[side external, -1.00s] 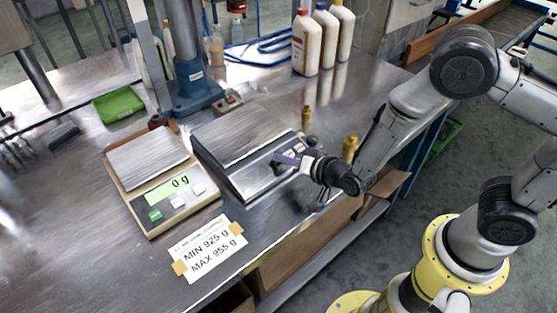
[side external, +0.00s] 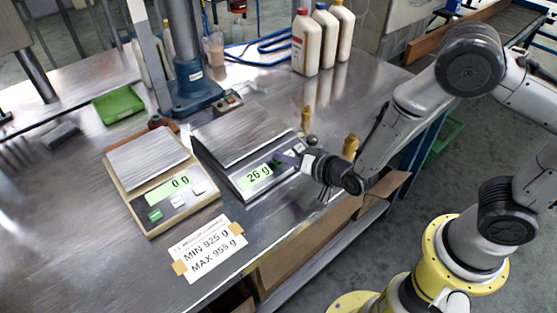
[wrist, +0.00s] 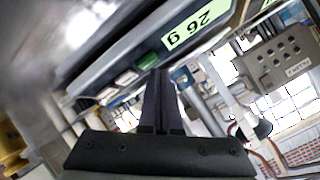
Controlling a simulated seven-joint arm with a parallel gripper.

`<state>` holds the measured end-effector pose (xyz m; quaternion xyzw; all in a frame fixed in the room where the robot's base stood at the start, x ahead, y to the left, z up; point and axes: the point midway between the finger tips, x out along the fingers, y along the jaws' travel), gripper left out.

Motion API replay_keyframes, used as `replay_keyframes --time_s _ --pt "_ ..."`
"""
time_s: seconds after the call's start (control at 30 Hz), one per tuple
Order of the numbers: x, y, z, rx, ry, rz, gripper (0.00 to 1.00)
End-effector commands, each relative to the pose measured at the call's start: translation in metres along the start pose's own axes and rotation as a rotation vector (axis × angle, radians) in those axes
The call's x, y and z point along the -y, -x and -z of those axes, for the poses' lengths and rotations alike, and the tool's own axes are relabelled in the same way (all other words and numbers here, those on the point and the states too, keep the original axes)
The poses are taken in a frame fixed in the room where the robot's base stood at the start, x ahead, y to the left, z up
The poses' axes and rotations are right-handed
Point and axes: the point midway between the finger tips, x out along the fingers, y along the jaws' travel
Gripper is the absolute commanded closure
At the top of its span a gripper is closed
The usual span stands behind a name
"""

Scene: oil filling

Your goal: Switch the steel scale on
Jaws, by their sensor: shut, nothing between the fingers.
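The steel scale (side external: 236,137) stands on the table at the centre, with a bare brushed plate. Its display (side external: 257,178) is lit green and reads 26 g. In the wrist view the lit display (wrist: 196,27) also reads 26 g, with a green button (wrist: 148,60) and pale buttons beside it. My gripper (side external: 279,157) is shut and empty, its fingertips at the steel scale's front panel, near the buttons. In the wrist view the closed fingers (wrist: 157,80) point at the panel close to the green button; whether they touch it I cannot tell.
A beige scale (side external: 148,158) showing 0 g stands to the left. A taped label (side external: 209,252) reads MIN 925 g, MAX 955 g. Brass fittings (side external: 350,146) stand near my wrist. White bottles (side external: 306,45) and a green tray (side external: 118,104) are farther back.

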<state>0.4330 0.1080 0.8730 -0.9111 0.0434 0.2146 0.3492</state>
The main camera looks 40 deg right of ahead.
Motion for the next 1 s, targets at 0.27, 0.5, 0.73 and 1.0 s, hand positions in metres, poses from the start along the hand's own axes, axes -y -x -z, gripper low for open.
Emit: replay_keyframes --time_s 0.27,0.5,0.73,1.0 --pt "0.003 0.004 0.003 0.000 0.000 0.001 1.00" --pt "0.006 0.007 0.006 -0.002 0.000 0.003 1.00" --pt "0.017 0.022 0.016 -0.002 0.000 0.003 1.00" --pt "0.027 0.037 0.027 -0.002 0.000 0.002 1.00"
